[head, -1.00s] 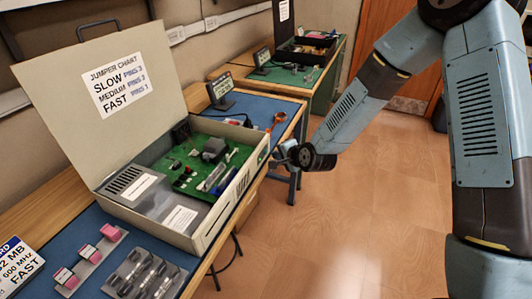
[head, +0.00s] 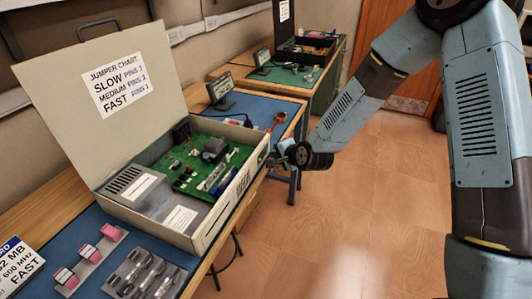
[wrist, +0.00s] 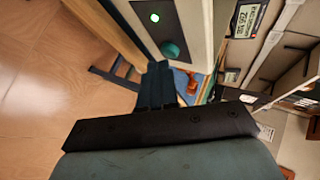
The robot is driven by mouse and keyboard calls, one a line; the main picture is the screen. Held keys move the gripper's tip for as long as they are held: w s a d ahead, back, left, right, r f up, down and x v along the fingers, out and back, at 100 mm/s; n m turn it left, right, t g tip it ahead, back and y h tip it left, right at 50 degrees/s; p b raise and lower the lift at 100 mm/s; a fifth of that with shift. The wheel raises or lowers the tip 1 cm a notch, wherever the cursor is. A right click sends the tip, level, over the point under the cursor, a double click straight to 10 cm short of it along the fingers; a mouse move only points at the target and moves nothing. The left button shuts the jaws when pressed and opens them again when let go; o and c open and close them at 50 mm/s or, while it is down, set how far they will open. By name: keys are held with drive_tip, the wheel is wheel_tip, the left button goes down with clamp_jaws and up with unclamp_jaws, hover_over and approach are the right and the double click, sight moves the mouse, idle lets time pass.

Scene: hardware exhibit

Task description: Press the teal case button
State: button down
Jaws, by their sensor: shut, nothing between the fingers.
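The teal button (wrist: 171,50) is a round knob on a dark panel (wrist: 143,14) on the outer wall of the beige case, with a lit green light (wrist: 155,17) beside it. In the head view the open case (head: 222,218) stands on the bench, and I cannot make out the button there. My gripper (wrist: 159,66) is shut and empty, with its fingertips close to the button in the wrist view. I cannot tell whether they touch it. In the head view my gripper (head: 270,161) is at the far right end of the case.
A green circuit board (head: 190,180) lies inside the case, whose raised lid (head: 70,95) carries a jumper chart (head: 117,85). Pink parts (head: 66,279) and a grey tray (head: 145,275) sit in front. Another bench (head: 290,78) stands behind. The floor at right is free.

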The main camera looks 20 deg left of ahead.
drive_tip(key=shift+a, duration=0.45)
idle(0.6)
drive_tip(key=shift+d, duration=0.15)
idle(0.3)
drive_tip(key=shift+d, duration=0.75)
drive_tip(key=shift+s+d, duration=0.2)
drive_tip(key=shift+d, duration=2.25)
